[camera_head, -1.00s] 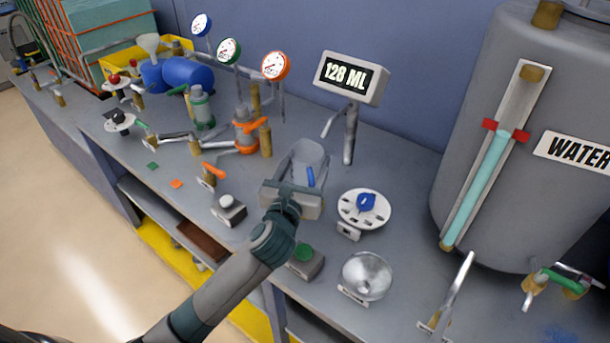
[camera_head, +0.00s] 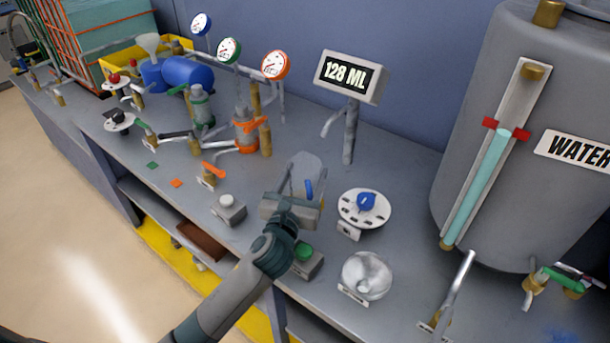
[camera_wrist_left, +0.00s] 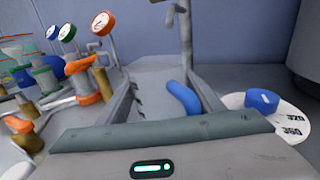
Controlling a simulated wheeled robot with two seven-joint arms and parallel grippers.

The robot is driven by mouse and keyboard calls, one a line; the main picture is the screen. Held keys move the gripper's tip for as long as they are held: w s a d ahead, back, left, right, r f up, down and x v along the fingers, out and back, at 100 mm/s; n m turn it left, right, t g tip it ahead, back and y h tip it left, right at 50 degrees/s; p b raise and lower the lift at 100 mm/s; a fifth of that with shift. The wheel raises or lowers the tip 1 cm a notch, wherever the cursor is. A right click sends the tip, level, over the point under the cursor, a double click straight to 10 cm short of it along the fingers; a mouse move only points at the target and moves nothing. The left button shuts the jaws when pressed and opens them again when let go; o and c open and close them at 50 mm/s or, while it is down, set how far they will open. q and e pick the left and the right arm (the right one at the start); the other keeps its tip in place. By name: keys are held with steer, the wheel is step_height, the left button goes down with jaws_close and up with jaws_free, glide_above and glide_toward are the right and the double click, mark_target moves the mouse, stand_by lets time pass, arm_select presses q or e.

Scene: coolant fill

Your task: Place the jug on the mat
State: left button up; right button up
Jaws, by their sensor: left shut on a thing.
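My left gripper (camera_head: 291,198) is shut over the middle of the bench. A grey, seemingly see-through jug (camera_head: 306,167) shows just beyond it, with a blue handle (camera_head: 309,187). In the left wrist view the blue handle (camera_wrist_left: 183,98) lies between the two fingers, close to the right one. The gripper and its fingers hide much of the jug, and I cannot tell whether its base touches the bench. A blue patch (camera_head: 565,335) is cut off at the lower right edge; I cannot tell whether it is the mat. My right gripper is out of view.
A white dial with a blue knob (camera_head: 366,202) stands right of the gripper. A shiny bowl (camera_head: 367,275), green button box (camera_head: 304,258) and grey button box (camera_head: 228,209) are near. A spout post reading 128 ML (camera_head: 346,78) stands behind. A water tank (camera_head: 490,50) fills the right.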

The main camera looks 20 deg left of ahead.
arm_select(q)
steer(key=o, duration=1.1)
steer(key=shift+f, duration=0.15)
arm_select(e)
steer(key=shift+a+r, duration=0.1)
arm_select(q)
steer(key=shift+s, duration=0.3)
steer(key=s+b, duration=0.1)
steer(key=s, duration=1)
steer(key=shift+s+d, duration=0.15)
steer(key=shift+s, duration=0.05)
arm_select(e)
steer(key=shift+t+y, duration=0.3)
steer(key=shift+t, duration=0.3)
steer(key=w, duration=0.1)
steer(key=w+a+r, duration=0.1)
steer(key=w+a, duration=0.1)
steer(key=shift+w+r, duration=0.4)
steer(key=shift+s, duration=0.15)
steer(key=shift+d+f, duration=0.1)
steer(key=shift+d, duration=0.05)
